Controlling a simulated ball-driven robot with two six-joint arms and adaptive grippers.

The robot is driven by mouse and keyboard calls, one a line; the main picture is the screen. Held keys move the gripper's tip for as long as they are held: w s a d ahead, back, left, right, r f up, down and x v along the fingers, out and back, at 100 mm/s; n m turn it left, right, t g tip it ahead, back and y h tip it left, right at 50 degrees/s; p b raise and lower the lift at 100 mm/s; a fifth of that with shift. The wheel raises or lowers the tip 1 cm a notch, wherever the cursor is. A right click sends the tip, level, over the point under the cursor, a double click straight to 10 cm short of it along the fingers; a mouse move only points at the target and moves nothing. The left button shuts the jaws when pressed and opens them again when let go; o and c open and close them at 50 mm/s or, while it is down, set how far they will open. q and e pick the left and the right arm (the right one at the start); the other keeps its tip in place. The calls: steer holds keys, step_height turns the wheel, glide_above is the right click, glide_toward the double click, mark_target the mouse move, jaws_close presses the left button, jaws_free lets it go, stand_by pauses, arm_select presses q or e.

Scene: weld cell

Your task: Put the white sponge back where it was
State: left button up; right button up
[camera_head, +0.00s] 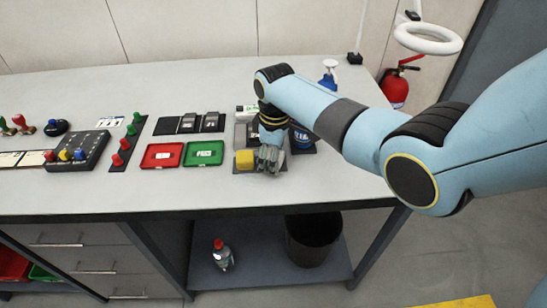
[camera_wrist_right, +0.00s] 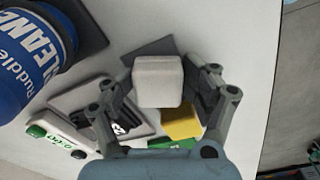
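The white sponge (camera_wrist_right: 158,82) sits between the two fingers of my right gripper (camera_wrist_right: 160,76) in the right wrist view, with a finger against each side. My right gripper (camera_head: 268,160) points down over the table in the head view, just right of the yellow sponge (camera_head: 245,159). The white sponge cannot be made out there, hidden by the gripper. A dark grey pad (camera_wrist_right: 147,49) shows behind the white sponge in the wrist view. Whether the sponge touches the pad cannot be told. The yellow sponge (camera_wrist_right: 182,123) lies close beside it. My left gripper is not in view.
A blue cleaner container (camera_wrist_right: 28,62) stands close to the right gripper. A green tray (camera_head: 204,153) and a red tray (camera_head: 162,155) lie to the left. The table's front edge (camera_head: 200,212) is near; a dark bin (camera_head: 313,240) stands below.

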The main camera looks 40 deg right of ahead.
steer(key=shift+s, duration=0.15)
steer(key=shift+r, duration=0.3)
step_height(320, 180, up, 12)
steer(key=p, duration=0.1)
steer(key=shift+r, duration=0.25)
